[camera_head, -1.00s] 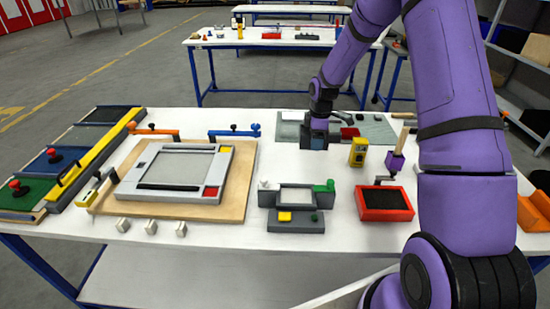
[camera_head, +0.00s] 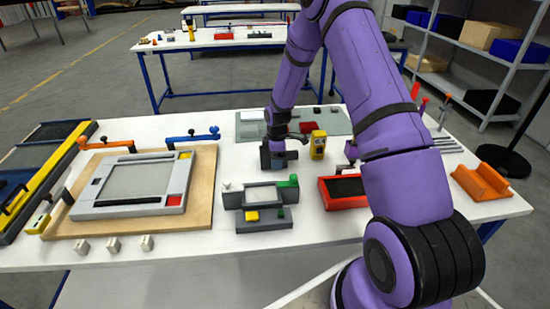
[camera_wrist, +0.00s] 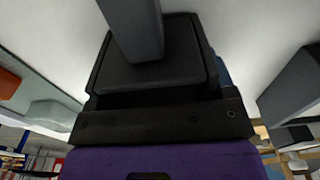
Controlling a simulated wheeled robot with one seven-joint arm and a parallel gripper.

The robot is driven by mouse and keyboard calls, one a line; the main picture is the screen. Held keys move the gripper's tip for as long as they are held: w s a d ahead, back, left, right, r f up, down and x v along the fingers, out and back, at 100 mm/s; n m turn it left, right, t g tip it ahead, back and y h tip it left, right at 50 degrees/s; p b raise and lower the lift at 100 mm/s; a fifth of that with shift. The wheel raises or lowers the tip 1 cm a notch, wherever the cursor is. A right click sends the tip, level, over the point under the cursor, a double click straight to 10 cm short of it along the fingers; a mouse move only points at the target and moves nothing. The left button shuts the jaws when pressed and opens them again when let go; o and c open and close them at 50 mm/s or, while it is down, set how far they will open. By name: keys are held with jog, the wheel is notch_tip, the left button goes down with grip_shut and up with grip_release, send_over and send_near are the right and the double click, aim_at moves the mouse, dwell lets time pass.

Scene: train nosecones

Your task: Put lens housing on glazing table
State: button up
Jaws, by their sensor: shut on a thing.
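My gripper (camera_head: 275,152) is over the middle of the white table, behind the grey fixture with green and yellow parts. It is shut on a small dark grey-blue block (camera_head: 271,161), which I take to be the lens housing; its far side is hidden. In the wrist view a dark grey bar (camera_wrist: 135,25) lies in front of the gripper body; I cannot tell whether it is a finger or the held piece. The glazing table is most likely the white workbench (camera_head: 190,256); no label shows.
A wooden board (camera_head: 55,228) carries a grey frame (camera_head: 95,208) at left. The grey fixture (camera_head: 262,223) stands in front of the gripper. A yellow device (camera_head: 318,146) is close on its right. A red tray (camera_head: 347,205) and an orange cradle (camera_head: 480,184) lie farther right.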

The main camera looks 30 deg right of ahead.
jog(key=shift+f, duration=0.15)
jog(key=o, duration=1)
jog(key=shift+o, duration=0.2)
jog(key=r, duration=1.2)
jog(key=shift+s+d+r, duration=0.1)
jog(key=shift+d+r, duration=0.05)
jog(key=shift+d, duration=0.1)
jog(key=s+a+r+m+t, duration=0.1)
jog(key=s+a+r+m, duration=0.1)
jog(key=s+r, duration=0.45)
jog(key=s+a+r+m+t+h, duration=0.15)
jog(key=s+r, duration=0.25)
jog(key=r, duration=0.6)
jog(key=s+a+r+m, duration=0.3)
jog(key=s+r, duration=0.2)
jog(key=r, duration=0.3)
jog(key=s+a+r+m+t, duration=0.1)
jog(key=s+a+r+m, duration=0.1)
jog(key=s, duration=0.8)
jog(key=s+a+r+m+t, duration=0.1)
jog(key=s+r+m, duration=0.3)
jog(key=s, duration=0.7)
jog(key=shift+s+a+m+y, duration=0.3)
jog(key=shift+a+m+y, duration=0.15)
jog(key=shift+t, duration=0.25)
